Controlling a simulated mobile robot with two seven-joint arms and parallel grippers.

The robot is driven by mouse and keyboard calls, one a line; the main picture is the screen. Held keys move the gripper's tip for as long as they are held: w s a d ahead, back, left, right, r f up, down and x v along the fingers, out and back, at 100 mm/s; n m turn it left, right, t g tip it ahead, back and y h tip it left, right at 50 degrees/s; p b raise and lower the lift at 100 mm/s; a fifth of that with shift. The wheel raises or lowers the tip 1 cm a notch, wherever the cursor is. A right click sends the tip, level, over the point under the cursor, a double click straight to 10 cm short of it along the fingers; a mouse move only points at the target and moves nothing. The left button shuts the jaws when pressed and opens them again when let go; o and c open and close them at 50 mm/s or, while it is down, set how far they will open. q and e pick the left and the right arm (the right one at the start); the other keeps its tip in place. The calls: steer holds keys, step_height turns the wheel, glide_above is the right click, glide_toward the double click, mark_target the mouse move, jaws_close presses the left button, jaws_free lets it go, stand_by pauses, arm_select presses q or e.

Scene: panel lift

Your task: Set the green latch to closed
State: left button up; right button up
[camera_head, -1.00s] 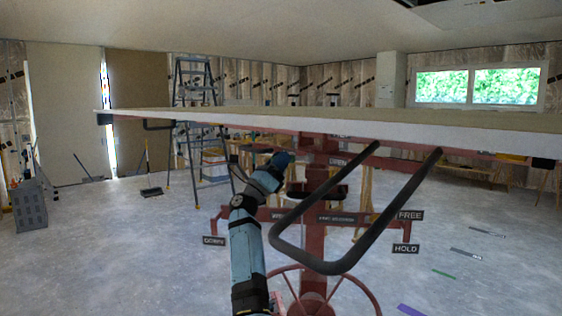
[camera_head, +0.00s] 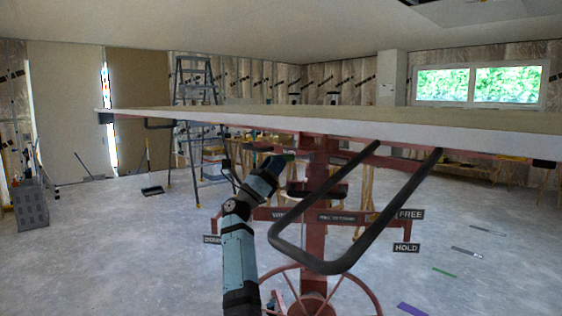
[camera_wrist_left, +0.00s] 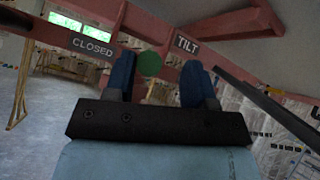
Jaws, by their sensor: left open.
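The green latch shows as a round green knob (camera_wrist_left: 150,64) in the left wrist view, between the CLOSED sign (camera_wrist_left: 92,46) and the TILT sign (camera_wrist_left: 187,44). My left gripper (camera_head: 279,161) is under the raised panel, beside the red lift post. In the left wrist view its two blue fingers are apart, with the knob showing in the gap between them. Nothing is gripped, and I cannot tell whether the fingers touch the knob. In the head view the latch cannot be made out behind the gripper. My right gripper is not in view.
The large flat panel (camera_head: 380,128) lies across the red lift frame (camera_head: 315,240). A black bent bar (camera_head: 345,262) hangs in front of it. FREE (camera_head: 410,214) and HOLD (camera_head: 406,247) signs are at right. A ladder (camera_head: 196,90) stands behind; the floor at right is mostly clear.

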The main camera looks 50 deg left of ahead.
arm_select(q)
steer(key=s+a, duration=0.1)
steer(key=s, duration=0.9)
steer(key=shift+s+a+p, duration=0.2)
steer(key=shift+a+p, duration=0.05)
steer(key=shift+p, duration=0.05)
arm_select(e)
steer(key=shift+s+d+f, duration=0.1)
